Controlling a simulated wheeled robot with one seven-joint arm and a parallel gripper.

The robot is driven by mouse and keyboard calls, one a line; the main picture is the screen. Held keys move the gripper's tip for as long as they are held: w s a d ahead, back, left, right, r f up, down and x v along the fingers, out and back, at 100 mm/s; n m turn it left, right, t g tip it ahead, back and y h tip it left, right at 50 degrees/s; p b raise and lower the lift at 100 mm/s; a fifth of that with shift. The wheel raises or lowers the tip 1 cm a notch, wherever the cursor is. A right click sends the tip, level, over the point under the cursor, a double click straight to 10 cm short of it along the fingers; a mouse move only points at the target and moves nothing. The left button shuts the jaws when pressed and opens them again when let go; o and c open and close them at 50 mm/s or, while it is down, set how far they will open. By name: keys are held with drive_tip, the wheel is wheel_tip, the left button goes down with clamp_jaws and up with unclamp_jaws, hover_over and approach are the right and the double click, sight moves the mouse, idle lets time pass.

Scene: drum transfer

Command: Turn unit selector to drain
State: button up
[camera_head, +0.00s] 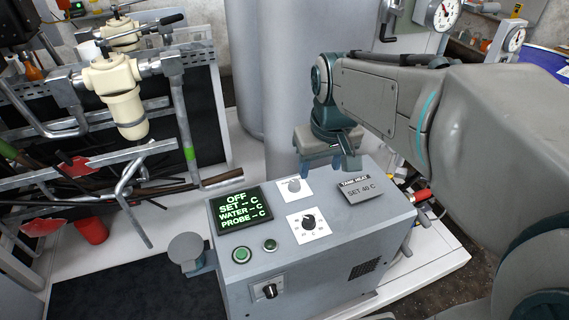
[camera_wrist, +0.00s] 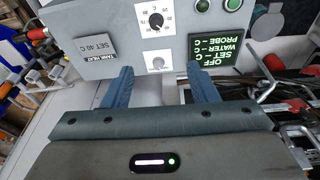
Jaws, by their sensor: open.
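The grey control unit (camera_head: 340,240) stands on a white surface. Its top carries a pale round knob on a white plate (camera_head: 293,186) and a black dial with a temperature scale (camera_head: 308,222). A black knob (camera_head: 269,291) is on its front face; its markings are too small to read. My gripper (camera_head: 322,168) is open and empty above the unit's back edge. In the wrist view my gripper (camera_wrist: 160,76) has its two blue fingers apart, with the pale knob (camera_wrist: 157,63) framed between them and the black dial (camera_wrist: 156,20) beyond. No contact shows.
The lit display (camera_head: 240,211) reads OFF. Green buttons (camera_head: 241,255) sit below it, and a "TANK HEAT, SET 40 C" label (camera_head: 359,188) lies at right. A tall grey cylinder (camera_head: 285,80) rises behind. A rack with a cream filter housing (camera_head: 123,100) and pipes stands left.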

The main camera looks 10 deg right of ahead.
drive_tip(key=w+f+n+g+b, duration=0.1)
drive_tip(key=w+f+n+b, duration=0.2)
drive_tip(key=w, duration=0.7)
drive_tip(key=n+g+b, duration=0.1)
drive_tip(key=g+b, duration=0.1)
drive_tip(key=b, duration=0.2)
approach(295, 182)
wheel_tip(295, 182, down, 9)
drive_tip(key=shift+s+f, duration=0.1)
drive_tip(key=shift+f, duration=0.05)
drive_tip(key=c, duration=1)
